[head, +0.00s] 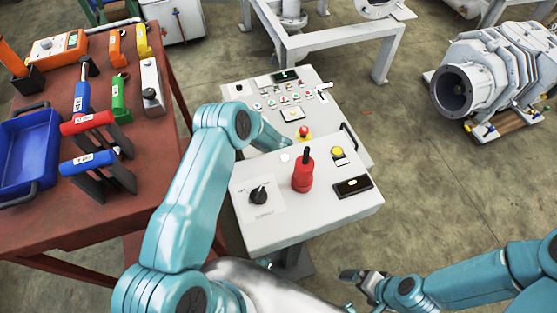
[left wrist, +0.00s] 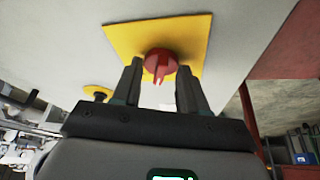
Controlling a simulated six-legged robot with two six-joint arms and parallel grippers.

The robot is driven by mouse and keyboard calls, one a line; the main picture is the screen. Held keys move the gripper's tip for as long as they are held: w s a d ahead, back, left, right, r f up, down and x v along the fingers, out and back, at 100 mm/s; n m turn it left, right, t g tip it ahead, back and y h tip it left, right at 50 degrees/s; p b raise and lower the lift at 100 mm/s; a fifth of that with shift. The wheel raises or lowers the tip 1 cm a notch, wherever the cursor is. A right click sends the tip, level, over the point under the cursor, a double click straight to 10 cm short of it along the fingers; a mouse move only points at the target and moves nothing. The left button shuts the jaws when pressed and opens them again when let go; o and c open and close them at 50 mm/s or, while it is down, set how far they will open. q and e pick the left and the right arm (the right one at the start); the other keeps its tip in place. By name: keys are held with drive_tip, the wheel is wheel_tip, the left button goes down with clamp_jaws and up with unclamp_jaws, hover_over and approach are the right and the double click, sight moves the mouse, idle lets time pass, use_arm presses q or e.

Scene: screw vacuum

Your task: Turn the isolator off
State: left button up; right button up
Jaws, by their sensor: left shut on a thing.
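The isolator shows in the left wrist view as a round red knob (left wrist: 160,66) on a square yellow plate (left wrist: 128,36), fixed to a pale grey panel face. Its raised grip points down in that view. My left gripper (left wrist: 158,80) has one finger on each side of the knob and is shut on it. In the head view my left forearm reaches over the control console (head: 240,178), and its fingers cannot be made out there. My right gripper (head: 356,278) is low and to the right of the console, away from it; its jaw opening is unclear.
A red table (head: 150,200) with tools and a blue bin (head: 28,150) stands left. Floor at right is clear before a grey pump (head: 480,85).

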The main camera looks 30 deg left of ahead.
use_arm(q)
drive_tip(key=n, duration=0.2)
drive_tip(key=n+y+b, duration=0.1)
drive_tip(key=shift+w+d+f+n+g, duration=0.1)
drive_tip(key=shift+w+n+g, duration=0.05)
drive_tip(key=shift+n+g, duration=0.2)
drive_tip(key=n+b, duration=0.1)
drive_tip(key=n, duration=0.1)
drive_tip(key=n+g+y+b, duration=0.1)
drive_tip(key=n, duration=0.1)
drive_tip(key=shift+w+g, duration=0.1)
drive_tip(key=shift+g, duration=0.15)
drive_tip(key=shift+n, duration=0.45)
drive_tip(key=o, duration=1)
drive_tip(key=p+v, duration=0.1)
drive_tip(key=v, duration=1.1)
drive_tip(key=shift+p, duration=0.4)
